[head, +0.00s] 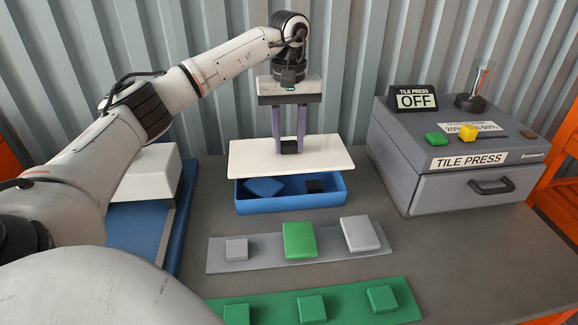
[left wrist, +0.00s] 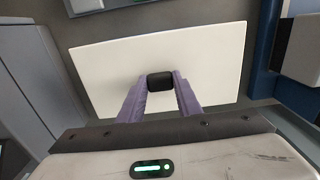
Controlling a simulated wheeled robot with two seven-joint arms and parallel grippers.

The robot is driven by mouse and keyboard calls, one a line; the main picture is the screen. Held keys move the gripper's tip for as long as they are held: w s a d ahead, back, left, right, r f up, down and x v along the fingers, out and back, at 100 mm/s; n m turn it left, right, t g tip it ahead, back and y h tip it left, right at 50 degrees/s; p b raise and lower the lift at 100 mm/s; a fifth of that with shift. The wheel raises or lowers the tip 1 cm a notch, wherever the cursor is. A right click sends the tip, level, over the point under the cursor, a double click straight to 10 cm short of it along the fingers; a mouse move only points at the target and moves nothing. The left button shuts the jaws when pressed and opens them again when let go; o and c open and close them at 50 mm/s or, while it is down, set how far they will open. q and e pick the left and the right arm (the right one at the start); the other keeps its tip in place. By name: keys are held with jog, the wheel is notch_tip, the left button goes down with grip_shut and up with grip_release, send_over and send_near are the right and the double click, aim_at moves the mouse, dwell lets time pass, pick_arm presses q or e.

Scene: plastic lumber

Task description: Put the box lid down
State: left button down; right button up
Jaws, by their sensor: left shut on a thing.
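The box lid is a flat white panel (head: 250,160) with a black knob (head: 289,147) in its middle. My left gripper (head: 289,142) reaches down from above with purple fingers, shut on the knob. The lid is level and sits over the rear part of a blue box (head: 290,203); I cannot tell whether it touches the rim. The box's front part shows a blue piece and a dark piece inside. In the left wrist view the white lid (left wrist: 120,60) fills the middle, with the knob (left wrist: 160,87) between the fingertips. My right gripper is not in view.
A grey tile press (head: 450,150) marked OFF stands at the right. In front of the box lie a grey strip (head: 270,255) and a green strip (head: 340,300) with several tiles. A blue tray (head: 140,235) with a white block (head: 150,175) is at the left. Bare table shows right of the box.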

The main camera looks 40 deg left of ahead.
aim_at(289, 153)
pick_arm(q)
jog(key=shift+f, duration=3.25)
jog(key=c, duration=1.3)
grip_release()
jog(key=shift+f, duration=0.15)
notch_tip(289, 153, up, 12)
jog(key=shift+r, duration=0.15)
